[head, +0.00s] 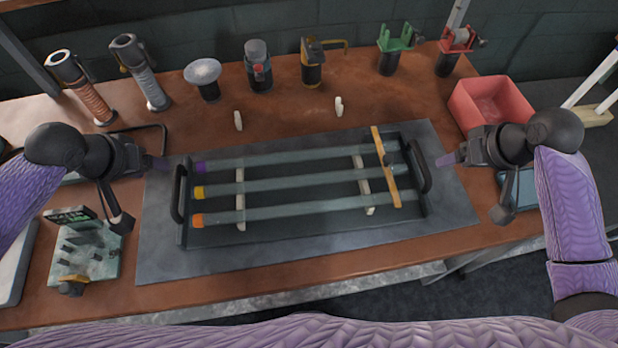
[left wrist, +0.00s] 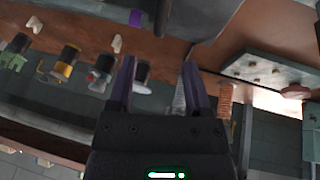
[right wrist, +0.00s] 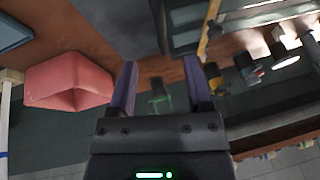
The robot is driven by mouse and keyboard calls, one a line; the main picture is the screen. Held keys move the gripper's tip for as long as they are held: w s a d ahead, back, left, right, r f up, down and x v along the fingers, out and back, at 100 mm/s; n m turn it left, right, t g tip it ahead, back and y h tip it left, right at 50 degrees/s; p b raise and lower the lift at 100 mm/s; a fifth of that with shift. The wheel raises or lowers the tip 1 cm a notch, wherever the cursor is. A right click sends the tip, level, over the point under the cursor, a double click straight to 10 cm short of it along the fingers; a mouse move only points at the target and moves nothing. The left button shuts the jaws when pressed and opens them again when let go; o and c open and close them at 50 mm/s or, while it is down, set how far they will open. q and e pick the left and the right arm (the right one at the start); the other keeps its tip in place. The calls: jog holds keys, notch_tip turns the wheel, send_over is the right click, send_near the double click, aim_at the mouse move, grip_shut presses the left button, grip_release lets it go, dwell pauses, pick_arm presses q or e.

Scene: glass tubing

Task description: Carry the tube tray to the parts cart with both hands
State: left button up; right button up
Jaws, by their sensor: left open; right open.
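The tube tray (head: 300,232) is a dark tray on a grey mat (head: 160,258) in the middle of the bench, with a black handle at each end. Glass tubes with purple, yellow and orange ends lie across its white supports, and a wooden strip (head: 386,168) crosses the right end. My left gripper (head: 160,163) is just left of the left handle (head: 180,190), apart from it, open and empty; its fingers show in the left wrist view (left wrist: 158,85). My right gripper (head: 446,160) is right of the right handle (head: 419,166), open and empty; its fingers show in the right wrist view (right wrist: 158,88). The parts cart cannot be made out for certain.
A red bin (head: 492,104) stands behind my right gripper. Several burners and holders, including a green holder (head: 394,48), line the back of the bench. A small device (head: 84,245) sits at the front left. The bench's front edge lies just before the mat.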

aim_at(176, 174)
pick_arm(q)
jog(key=x, duration=1)
pick_arm(e)
jog(key=x, duration=1)
pick_arm(q)
grip_shut()
pick_arm(e)
grip_shut()
jog(key=shift+r, duration=0.1)
